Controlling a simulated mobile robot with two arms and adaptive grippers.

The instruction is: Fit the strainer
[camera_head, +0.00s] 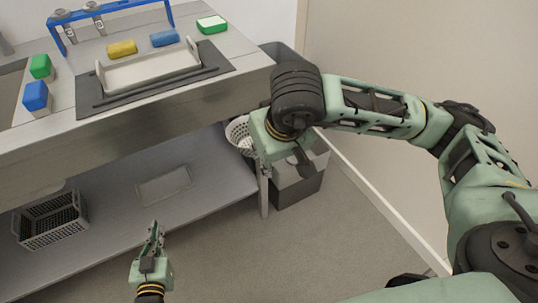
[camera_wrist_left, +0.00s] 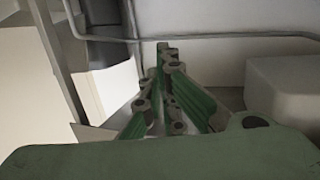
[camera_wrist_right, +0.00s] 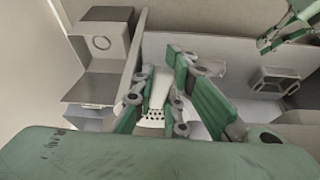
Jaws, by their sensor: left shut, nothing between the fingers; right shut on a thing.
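The strainer (camera_head: 238,136) is a white basket with holes, held beside the right end of the counter. My right gripper is shut on it; in the right wrist view its pale perforated part (camera_wrist_right: 152,120) shows between the fingers (camera_wrist_right: 163,72). The arm and gripper body hide part of the strainer in the head view. My left gripper (camera_head: 154,232) is shut and empty, low in front of the lower shelf. It also shows at the upper right of the right wrist view (camera_wrist_right: 275,40). I cannot tell where the strainer fits.
A grey bin (camera_head: 297,190) stands on the floor right of the counter. A white handled tray (camera_head: 150,73), sponges and a blue rack (camera_head: 112,8) stand on the counter. The floor in front is clear.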

